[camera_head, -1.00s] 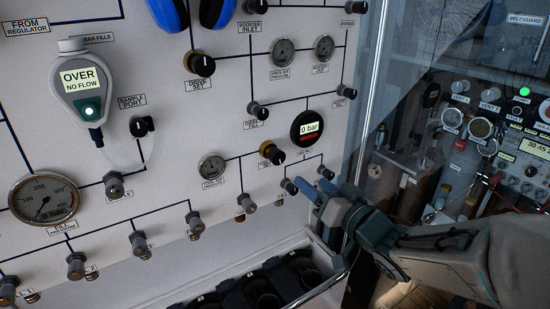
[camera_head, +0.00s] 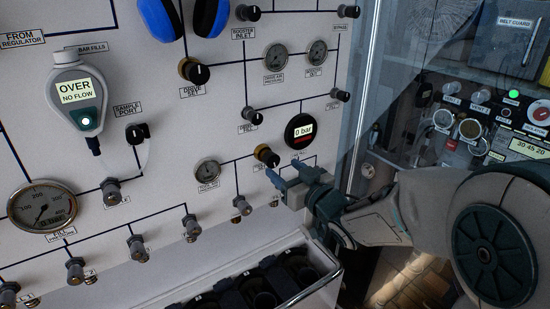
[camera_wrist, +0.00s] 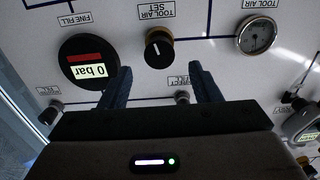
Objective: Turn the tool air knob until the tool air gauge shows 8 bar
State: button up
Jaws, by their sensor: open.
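The tool air knob (camera_head: 266,156) is a black knob on a brass collar on the panel. In the wrist view the knob (camera_wrist: 158,47) appears upside down beside its "TOOL AIR SET" label, with a white pointer mark. The tool air gauge (camera_head: 208,171) is a small round dial left of the knob; it also shows in the wrist view (camera_wrist: 256,34), but its reading is too small to tell. My gripper (camera_head: 286,174) is open and empty, just below and right of the knob. In the wrist view the knob lies beyond and between the fingertips (camera_wrist: 160,76), apart from them.
A round "FINE FILL" display (camera_head: 300,131) reading 0 bar sits right of the knob. Small valve knobs (camera_head: 241,205) line the panel below. A dark rack with a metal rail (camera_head: 318,285) stands under the panel. A glass pane (camera_head: 365,100) edges it at right.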

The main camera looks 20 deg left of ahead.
aim_at(274, 161)
jog(key=shift+p+x, duration=0.6)
jog(key=shift+x, duration=2)
jog(key=c, duration=1)
